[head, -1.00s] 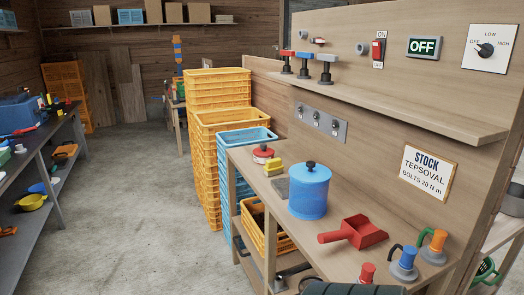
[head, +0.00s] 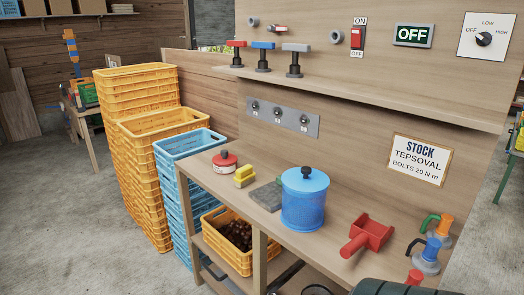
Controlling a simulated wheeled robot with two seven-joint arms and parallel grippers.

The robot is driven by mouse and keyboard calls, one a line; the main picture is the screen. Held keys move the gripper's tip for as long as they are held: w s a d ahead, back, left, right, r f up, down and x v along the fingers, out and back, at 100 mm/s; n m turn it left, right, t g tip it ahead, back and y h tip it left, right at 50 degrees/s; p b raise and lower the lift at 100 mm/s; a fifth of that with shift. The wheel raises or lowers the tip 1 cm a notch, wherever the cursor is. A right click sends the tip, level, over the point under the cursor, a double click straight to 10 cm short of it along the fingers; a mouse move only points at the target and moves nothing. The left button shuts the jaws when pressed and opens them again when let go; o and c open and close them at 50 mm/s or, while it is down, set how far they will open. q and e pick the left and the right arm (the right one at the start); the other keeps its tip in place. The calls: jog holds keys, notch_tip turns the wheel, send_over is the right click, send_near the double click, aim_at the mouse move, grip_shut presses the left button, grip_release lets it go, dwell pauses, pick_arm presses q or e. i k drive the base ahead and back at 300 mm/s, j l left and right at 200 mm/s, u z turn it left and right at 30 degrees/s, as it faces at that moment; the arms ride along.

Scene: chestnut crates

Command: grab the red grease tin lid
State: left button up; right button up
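A small red tin with a red lid (head: 224,160) and a dark knob on top stands at the far left end of the wooden workbench (head: 334,231). The lid appears to sit on the tin. A yellow block-like object (head: 244,175) is just right of it. Neither of my grippers shows in the head view. A dark rounded shape at the bottom edge is cut off, and I cannot tell what it is.
A blue lidded pot (head: 305,200), a grey slab (head: 267,195) and a red scoop (head: 368,235) stand on the bench. Stacked yellow crates (head: 150,150) and blue crates (head: 185,200) stand left of it.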

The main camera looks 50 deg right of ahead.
aim_at(224, 158)
jog(key=i+z, duration=0.25)
jog(key=z, duration=0.15)
jog(key=i+z, duration=0.25)
jog(key=z, duration=0.15)
jog(key=i+j+z, duration=0.15)
jog(key=z, duration=0.2)
jog(key=i+j+z, duration=0.2)
jog(key=i+z, duration=0.2)
jog(key=i+j+z, duration=0.15)
jog(key=z, duration=0.2)
jog(key=i+j+z, duration=0.25)
jog(key=z, duration=0.15)
jog(key=i+j+z, duration=0.2)
jog(key=z, duration=0.15)
